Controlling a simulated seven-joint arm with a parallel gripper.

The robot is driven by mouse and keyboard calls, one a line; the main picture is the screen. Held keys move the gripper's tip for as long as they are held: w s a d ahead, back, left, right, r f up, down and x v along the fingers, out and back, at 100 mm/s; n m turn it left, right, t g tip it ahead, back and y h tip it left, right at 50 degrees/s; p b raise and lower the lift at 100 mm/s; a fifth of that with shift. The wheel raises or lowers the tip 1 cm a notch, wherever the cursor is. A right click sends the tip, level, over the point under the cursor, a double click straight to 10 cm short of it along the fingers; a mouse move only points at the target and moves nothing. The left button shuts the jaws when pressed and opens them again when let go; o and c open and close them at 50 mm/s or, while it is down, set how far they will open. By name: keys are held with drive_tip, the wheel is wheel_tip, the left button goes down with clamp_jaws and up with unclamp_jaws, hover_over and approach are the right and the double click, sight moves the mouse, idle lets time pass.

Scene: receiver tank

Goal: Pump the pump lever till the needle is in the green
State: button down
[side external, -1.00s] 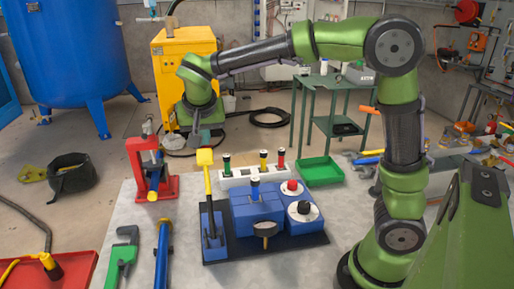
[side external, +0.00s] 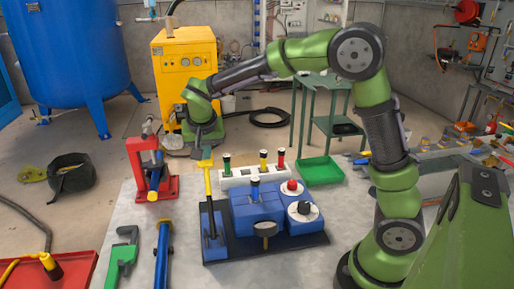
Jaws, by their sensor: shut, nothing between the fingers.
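The blue pump unit (side external: 258,208) stands on a dark base plate on the pale table. Its yellow pump lever (side external: 208,185) rises nearly upright from a blue block at the unit's left. My gripper (side external: 206,152) is shut and empty, pointing down at the top of the lever. It overlaps the lever's handle in the picture; I cannot tell whether they touch.
On the unit are a red knob (side external: 292,186) and a black knob (side external: 304,207). A white block with coloured plugs (side external: 240,177) and a green tray (side external: 320,171) lie behind.

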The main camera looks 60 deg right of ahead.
drive_tip(key=w+d+f+g+y, duration=0.1)
drive_tip(key=f, duration=0.1)
drive_tip(key=f+g+y, duration=0.1)
drive_tip(key=f, duration=0.1)
drive_tip(key=w+d+f+g+y, duration=0.1)
drive_tip(key=f, duration=0.2)
drive_tip(key=shift+w+d, duration=0.3)
drive_tip(key=shift+d, duration=0.05)
drive_tip(key=shift+f, duration=0.45)
drive_tip(key=r, duration=1)
drive_tip(key=a+r, duration=0.1)
drive_tip(key=r, duration=0.4)
drive_tip(key=shift+s, duration=0.35)
drive_tip(key=s+a+r+t+h, duration=0.3)
drive_tip(key=s+a+r, duration=0.3)
drive_tip(key=s+a, duration=0.1)
drive_tip(key=shift+a+r+t+h, duration=0.15)
drive_tip(key=shift+a+t+h, duration=0.05)
drive_tip(key=shift+t+h, duration=0.1)
